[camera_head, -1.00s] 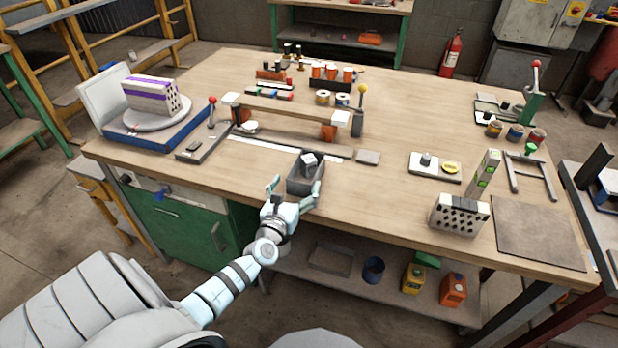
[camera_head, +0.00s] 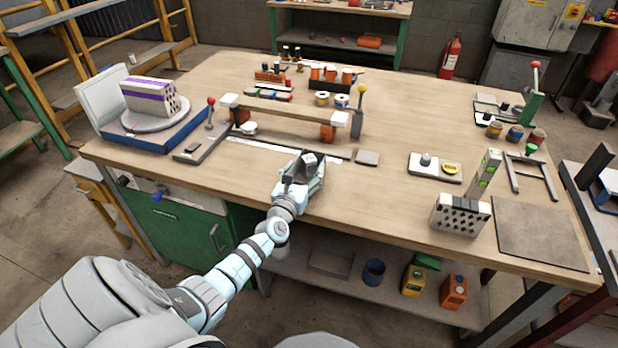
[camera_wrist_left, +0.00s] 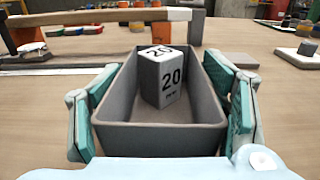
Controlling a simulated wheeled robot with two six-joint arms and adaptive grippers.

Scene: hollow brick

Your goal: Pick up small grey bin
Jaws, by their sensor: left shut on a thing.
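The small grey bin (camera_head: 317,184) is an open, long box near the front edge of the workbench. It fills the middle of the left wrist view (camera_wrist_left: 160,138). A grey-and-white block marked 20 (camera_wrist_left: 165,78) stands inside it. My left gripper (camera_head: 299,181) is at the bin, with one teal-padded finger along each long side in the wrist view. It is shut on the bin. Whether the bin is clear of the bench I cannot tell. My right gripper is not in view.
A wooden bridge on orange blocks (camera_head: 285,106) stands behind the bin, with a thin strip before it. A flat grey piece (camera_head: 367,158) lies to the right. A perforated brick (camera_head: 460,215) stands farther right.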

